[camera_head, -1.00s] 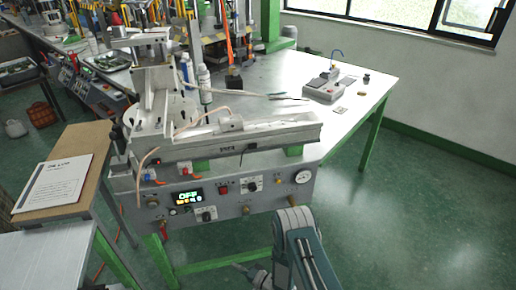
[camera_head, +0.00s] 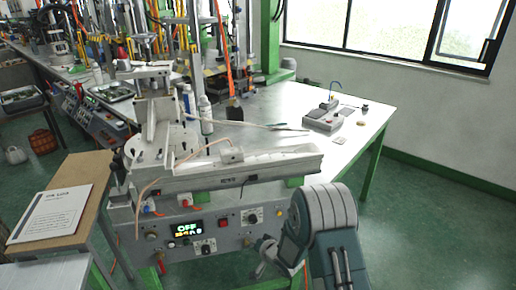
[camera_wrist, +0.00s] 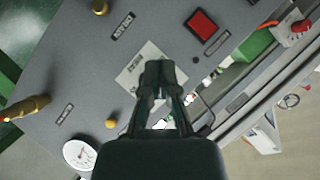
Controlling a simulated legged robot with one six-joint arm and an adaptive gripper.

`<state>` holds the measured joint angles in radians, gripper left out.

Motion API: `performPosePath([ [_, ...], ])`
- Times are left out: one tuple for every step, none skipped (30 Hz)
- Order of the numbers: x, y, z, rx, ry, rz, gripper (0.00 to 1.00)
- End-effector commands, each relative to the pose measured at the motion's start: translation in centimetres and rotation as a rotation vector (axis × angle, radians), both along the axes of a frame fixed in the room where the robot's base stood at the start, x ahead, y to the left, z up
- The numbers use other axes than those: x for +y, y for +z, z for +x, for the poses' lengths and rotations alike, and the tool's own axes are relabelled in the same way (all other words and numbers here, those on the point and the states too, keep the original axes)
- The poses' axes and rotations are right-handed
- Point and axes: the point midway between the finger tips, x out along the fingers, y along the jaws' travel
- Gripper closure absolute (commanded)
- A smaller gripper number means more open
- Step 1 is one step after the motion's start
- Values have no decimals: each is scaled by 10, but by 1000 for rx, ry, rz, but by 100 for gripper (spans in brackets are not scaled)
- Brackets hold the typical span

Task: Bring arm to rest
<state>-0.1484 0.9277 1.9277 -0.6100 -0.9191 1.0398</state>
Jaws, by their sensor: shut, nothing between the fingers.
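My gripper (camera_wrist: 160,72) shows in the wrist view with its two dark fingers together and nothing between them. It is over the grey control panel (camera_wrist: 75,75) of the wax injection machine, in front of a white label; I cannot tell the gap to the panel. In the head view my arm (camera_head: 322,225) is folded at the lower right, in front of the right part of the panel.
A red button (camera_wrist: 201,25) and a gauge (camera_wrist: 79,154) are on the panel. A small grey device (camera_head: 323,120) sits on the table at the right. A stand with a paper sheet (camera_head: 48,213) is at the left. Green floor is clear at the right.

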Motion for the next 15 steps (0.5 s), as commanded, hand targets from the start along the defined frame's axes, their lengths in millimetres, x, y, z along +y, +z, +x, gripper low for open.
performPosePath([
  [-8, 23, 5, -17, -19, -46, 100],
  [-14, 33, 7, -22, -31, -75, 100],
  [-21, 46, 9, -26, -46, -112, 100],
  [-27, 56, 10, -29, -57, -141, 100],
  [-32, 66, 10, -31, -69, -169, 100],
  [-40, 79, 10, -33, -83, -203, 100],
  [-46, 90, 9, -34, -94, -230, 100],
  [-52, 100, 8, -33, -106, -255, 100],
  [-60, 112, 5, -31, -118, -288, 100],
  [-66, 122, 3, -30, -128, -313, 100],
  [-71, 132, 1, -27, -138, -336, 100],
  [-78, 144, -3, -23, -150, -368, 100],
  [-83, 153, -7, -19, -159, -391, 100],
  [-88, 162, -11, -14, -167, -413, 100],
  [-95, 173, -17, -7, -178, -442, 100],
])
